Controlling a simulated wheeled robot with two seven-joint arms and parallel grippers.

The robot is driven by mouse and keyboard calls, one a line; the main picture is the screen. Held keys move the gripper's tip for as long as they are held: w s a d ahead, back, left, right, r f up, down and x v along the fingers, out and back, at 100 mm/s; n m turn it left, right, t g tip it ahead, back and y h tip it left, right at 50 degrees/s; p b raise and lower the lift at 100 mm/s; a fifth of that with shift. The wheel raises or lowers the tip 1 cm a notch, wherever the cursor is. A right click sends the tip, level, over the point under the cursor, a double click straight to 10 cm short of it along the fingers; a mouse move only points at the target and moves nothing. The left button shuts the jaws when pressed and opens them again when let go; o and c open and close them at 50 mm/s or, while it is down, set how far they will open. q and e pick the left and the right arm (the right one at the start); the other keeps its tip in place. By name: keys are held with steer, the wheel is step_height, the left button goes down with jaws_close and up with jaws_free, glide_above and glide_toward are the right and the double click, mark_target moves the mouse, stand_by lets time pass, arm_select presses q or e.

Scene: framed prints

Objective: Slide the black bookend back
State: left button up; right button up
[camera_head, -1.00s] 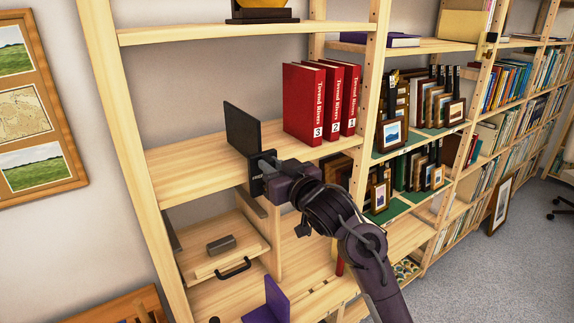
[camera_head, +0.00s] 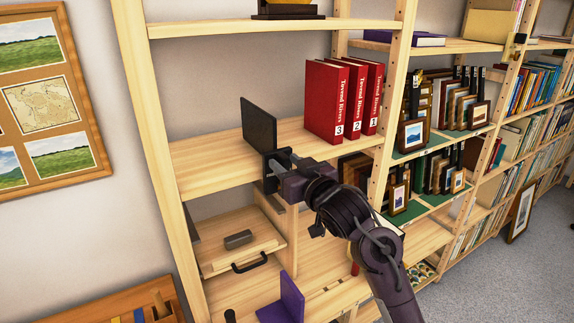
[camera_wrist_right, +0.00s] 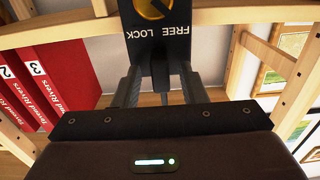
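The black bookend (camera_head: 258,124) stands upright on the middle shelf (camera_head: 215,160), left of the red books and apart from them. My right gripper (camera_head: 277,168) is at the shelf's front edge, by the bookend's lower front. In the right wrist view, a black plate (camera_wrist_right: 178,35) marked FREE and LOCK, with a yellow round mark, is just beyond the fingers. A narrow dark piece shows between my right fingers (camera_wrist_right: 160,85), with light gaps on both sides, so the gripper looks open. Fingertip contact is unclear. My left gripper is out of view.
Several red books (camera_head: 343,100) stand right of the bookend. A wooden shelf post (camera_head: 150,130) rises at the left. Below are a drawer with a black handle (camera_head: 249,262) and a purple bookend (camera_head: 287,300). Bare shelf lies left of the black bookend.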

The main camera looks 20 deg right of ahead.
steer(key=s+b, duration=0.1)
steer(key=s, duration=0.6)
steer(key=shift+s+d, duration=0.3)
step_height(320, 180, down, 11)
steer(key=s+a+g+h, duration=0.1)
steer(key=s+g, duration=0.1)
steer(key=g, duration=0.2)
steer(key=s+a+f+n+g, duration=0.1)
steer(key=s+a+f+g, duration=0.35)
steer(key=s+f, duration=0.55)
steer(key=s+a+f+g, duration=0.3)
steer(key=s+f+g, duration=0.3)
steer(key=s+f, duration=0.35)
step_height(320, 180, down, 31)
steer(key=s+g, duration=0.1)
steer(key=s, duration=0.1)
steer(key=s+d+f, duration=0.2)
steer(key=s+f, duration=0.6)
steer(key=s, duration=0.1)
steer(key=s+d+f+g, duration=0.1)
steer(key=s+d+f, duration=0.1)
steer(key=s+f, duration=0.7)
steer(key=shift+s+n+b, duration=0.3)
steer(key=shift+s, duration=0.4)
